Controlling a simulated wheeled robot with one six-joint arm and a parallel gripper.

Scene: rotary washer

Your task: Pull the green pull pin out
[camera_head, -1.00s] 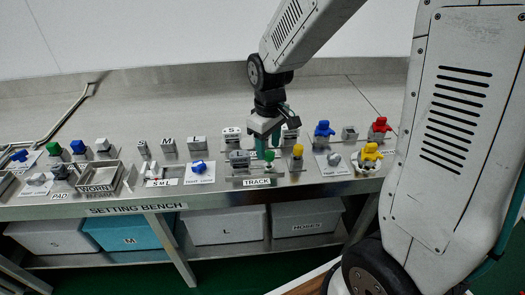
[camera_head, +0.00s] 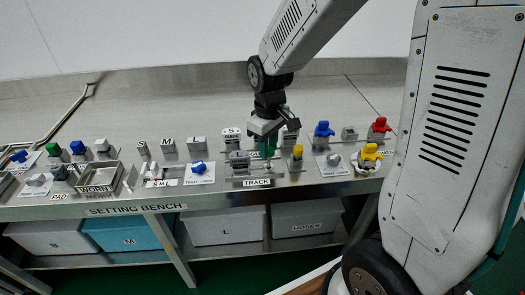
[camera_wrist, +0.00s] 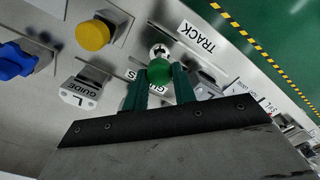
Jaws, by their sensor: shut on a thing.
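The green pull pin (camera_wrist: 159,70) has a round green knob and shows between my two teal fingers in the wrist view. It stands at the TRACK station, behind the TRACK label (camera_head: 257,183). My gripper (camera_wrist: 160,84) is shut on the knob, one finger on each side. In the head view my gripper (camera_head: 268,151) points down over the TRACK station, and the fingers largely hide the pin. The lower part of the pin is hard to make out, so I cannot tell how deep it sits.
A yellow knob (camera_head: 298,151) stands close to the right of my gripper; it also shows in the wrist view (camera_wrist: 93,35). Grey guide blocks (camera_head: 239,158) stand close to the left. Blue, red and yellow fittings are farther right. The bench behind is clear.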

